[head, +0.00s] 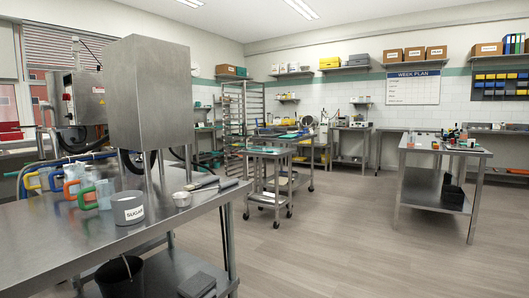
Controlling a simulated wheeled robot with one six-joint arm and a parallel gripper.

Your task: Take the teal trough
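I cannot pick out a teal trough for certain. A small flat teal-green thing (289,136) lies on the farther steel cart in the middle of the room, too small to tell its shape. Another greenish flat thing shows on the nearer cart (268,149), also too small to make out. My gripper is not in view.
A steel table (75,235) fills the near left, with clear jugs (103,193) with coloured handles, a white SUGAR tub (128,208) and a tall steel machine (150,95). Another steel table (420,150) stands right. The floor (330,240) between is clear.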

